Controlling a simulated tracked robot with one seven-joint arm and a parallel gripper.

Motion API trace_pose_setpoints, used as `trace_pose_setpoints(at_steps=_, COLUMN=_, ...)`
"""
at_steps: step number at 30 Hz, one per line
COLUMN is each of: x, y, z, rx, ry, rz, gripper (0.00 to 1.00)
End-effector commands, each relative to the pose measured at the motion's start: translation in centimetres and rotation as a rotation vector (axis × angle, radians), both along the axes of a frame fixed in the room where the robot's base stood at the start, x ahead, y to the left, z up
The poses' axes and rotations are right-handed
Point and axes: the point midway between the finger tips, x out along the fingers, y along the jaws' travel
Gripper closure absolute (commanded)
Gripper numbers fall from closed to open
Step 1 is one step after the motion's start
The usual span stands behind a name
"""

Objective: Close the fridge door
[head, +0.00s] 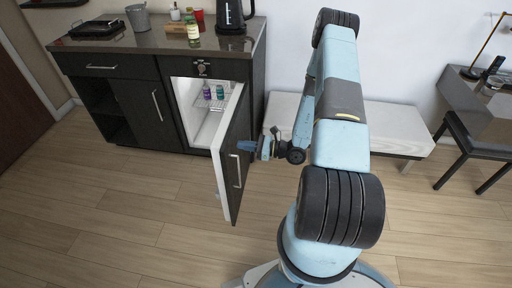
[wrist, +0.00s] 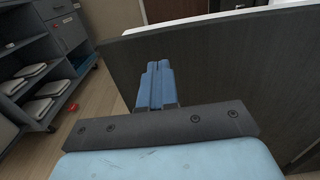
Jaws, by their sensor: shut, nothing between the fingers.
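The fridge door (head: 234,155) is a dark panel with a white inner side and a metal handle. It stands wide open, swung out toward the robot from the white fridge interior (head: 200,108) in the vanity cabinet. My gripper (head: 242,146) is shut and empty, at the right, outer side of the door near its upper part. In the wrist view my gripper's blue fingers (wrist: 156,82) lie together in front of the door's dark face (wrist: 225,85). I cannot tell whether the fingertips touch it.
Two small bottles (head: 213,92) stand on a wire shelf inside the fridge. The vanity top (head: 150,38) carries a bucket, a kettle and bottles. A white bench (head: 390,125) stands at the right. The wooden floor (head: 140,205) in front is clear.

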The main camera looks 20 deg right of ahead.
Motion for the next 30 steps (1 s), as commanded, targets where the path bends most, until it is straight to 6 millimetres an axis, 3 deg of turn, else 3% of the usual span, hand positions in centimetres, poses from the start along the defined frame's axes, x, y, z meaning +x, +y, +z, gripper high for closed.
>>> trace_pose_setpoints(at_steps=9, x=1.3, y=2.3, z=0.0, rx=-0.001, ry=0.001, rz=0.000, gripper=1.00)
trace_pose_setpoints(at_steps=30, x=2.2, y=2.8, z=0.0, rx=0.001, ry=0.000, rz=-0.056, gripper=1.00)
